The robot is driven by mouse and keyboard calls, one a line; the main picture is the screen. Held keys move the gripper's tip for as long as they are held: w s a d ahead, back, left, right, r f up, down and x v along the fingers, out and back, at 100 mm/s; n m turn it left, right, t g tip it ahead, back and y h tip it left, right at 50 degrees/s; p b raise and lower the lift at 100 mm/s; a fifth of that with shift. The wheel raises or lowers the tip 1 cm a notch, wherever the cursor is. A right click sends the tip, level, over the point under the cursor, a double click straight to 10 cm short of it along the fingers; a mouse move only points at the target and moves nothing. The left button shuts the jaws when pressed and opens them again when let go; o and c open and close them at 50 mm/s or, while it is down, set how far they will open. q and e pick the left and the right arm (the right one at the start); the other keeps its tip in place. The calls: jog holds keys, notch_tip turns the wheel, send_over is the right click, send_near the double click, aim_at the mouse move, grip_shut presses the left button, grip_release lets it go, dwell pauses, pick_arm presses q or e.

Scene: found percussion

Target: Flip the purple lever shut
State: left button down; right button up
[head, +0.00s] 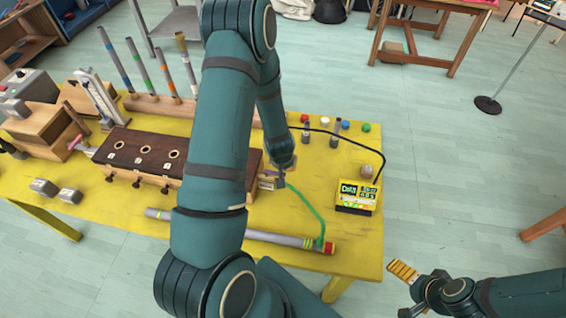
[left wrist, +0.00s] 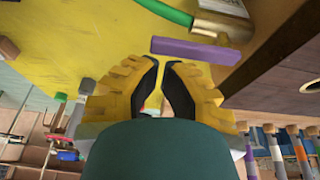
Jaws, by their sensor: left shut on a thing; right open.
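The purple lever (left wrist: 195,50) shows in the left wrist view as a flat bar just past my left fingertips, beside a brass valve fitting (left wrist: 222,27) with a green hose (left wrist: 168,11). My left gripper (left wrist: 160,64) is narrowed on a small thing I cannot make out, and the lever appears beyond the tips; I cannot tell whether they touch. In the head view the valve (head: 272,181) is at the right end of the dark-topped wooden box (head: 135,152), under my left arm, which hides most of that gripper. My right gripper (head: 408,286) is open, off the table's right edge.
The yellow table (head: 100,205) holds a striped grey tube (head: 275,237) along its front, a yellow display unit (head: 357,195) at right and several upright rods at the back. A pink-handled clamp (head: 76,142) is at left.

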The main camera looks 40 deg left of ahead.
pick_arm(q)
jog(key=shift+f, duration=0.1)
pick_arm(e)
jog(key=shift+f, duration=0.1)
dwell(0.3)
pick_arm(q)
jog(key=shift+s+d+m+b, duration=0.1)
jog(key=shift+d+m+b, duration=0.05)
jog(key=shift+m+b, duration=0.2)
pick_arm(e)
jog(key=shift+f, duration=0.3)
